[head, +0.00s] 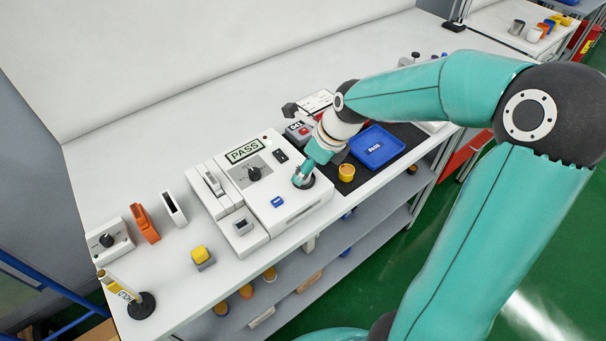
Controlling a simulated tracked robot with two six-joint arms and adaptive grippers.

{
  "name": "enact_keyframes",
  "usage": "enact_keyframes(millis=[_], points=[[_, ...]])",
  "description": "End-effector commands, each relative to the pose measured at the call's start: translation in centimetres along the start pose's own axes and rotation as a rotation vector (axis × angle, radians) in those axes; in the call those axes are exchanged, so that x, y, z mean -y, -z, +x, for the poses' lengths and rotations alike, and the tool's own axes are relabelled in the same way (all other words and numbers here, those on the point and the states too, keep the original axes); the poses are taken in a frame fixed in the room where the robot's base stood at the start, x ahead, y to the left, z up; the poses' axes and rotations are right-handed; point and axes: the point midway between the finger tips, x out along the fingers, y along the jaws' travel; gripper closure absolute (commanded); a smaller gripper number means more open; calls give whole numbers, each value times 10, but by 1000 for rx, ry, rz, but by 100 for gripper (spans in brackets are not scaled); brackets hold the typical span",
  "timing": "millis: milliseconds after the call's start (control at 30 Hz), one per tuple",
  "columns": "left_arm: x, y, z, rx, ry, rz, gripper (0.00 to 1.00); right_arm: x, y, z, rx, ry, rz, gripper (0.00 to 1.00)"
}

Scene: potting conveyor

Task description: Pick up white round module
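My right arm comes in from the right, and its gripper (304,174) points down at a black round socket (307,185) on the white tester box (290,204). A small whitish shape shows between the fingertips and the socket; it may be the white round module, but it is too small and too covered to be sure. I cannot tell whether the fingers are shut on it. The tester's display (245,150) reads PASS. My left gripper is not in view.
A blue PASS tray (376,146) lies on a dark mat right of the tester. A yellow-orange round part (346,172) stands between them. A yellow button block (201,256), an orange holder (145,223) and a knob box (108,241) stand left.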

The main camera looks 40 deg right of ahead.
Motion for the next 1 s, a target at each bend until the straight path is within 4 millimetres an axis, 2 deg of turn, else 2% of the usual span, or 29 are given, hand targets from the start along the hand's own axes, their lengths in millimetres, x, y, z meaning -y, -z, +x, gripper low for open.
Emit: enact_keyframes(millis=[133,400,467,800,833,867,1000], points=[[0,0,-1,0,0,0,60,-1,0,17,-1,-2,-2,31],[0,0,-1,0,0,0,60,-1,-1,20,1,1,-3,31],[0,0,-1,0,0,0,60,-1,-1,20,1,1,-3,40],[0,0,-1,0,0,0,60,-1,-1,20,1,0,-3,96],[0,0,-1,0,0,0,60,-1,-1,20,1,1,-3,96],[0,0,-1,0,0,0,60,-1,-1,20,1,1,-3,100],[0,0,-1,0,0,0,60,-1,-1,19,1,1,-2,100]])
